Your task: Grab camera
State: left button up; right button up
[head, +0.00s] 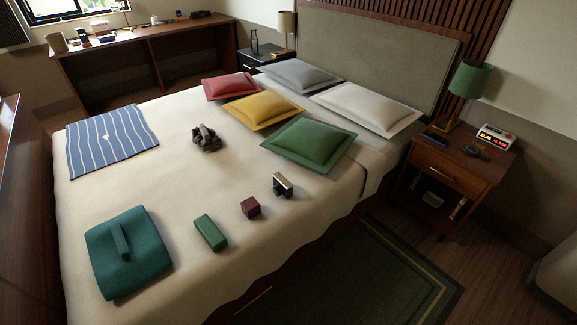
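A small boxy object with a dark face and a pale, silvery side (282,185) stands on the bed near its right edge. It looks like the camera, but it is too small to be sure. A maroon cube (250,207) sits just left of it, and a green block (210,233) lies further left. Neither of my grippers shows in the head view, and nothing touches the camera-like object.
The bed (180,190) also holds a teal folded item (128,255), a striped cloth (111,140), a dark brown object (206,138) and several pillows. A nightstand (461,163) stands right of the bed. Clear floor with a green rug (370,275) lies in front.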

aim_at(282, 186)
jog(key=i+l+u, duration=0.1)
jog(key=l, duration=0.3)
jog(key=i+l+u, duration=0.15)
jog(key=l, duration=0.3)
jog(key=i+l+u, duration=0.1)
jog(key=l, duration=0.35)
jog(key=i+l+u, duration=0.15)
jog(key=l, duration=0.35)
jog(key=i+l+u, duration=0.1)
jog(key=l, duration=0.35)
jog(key=i, duration=0.1)
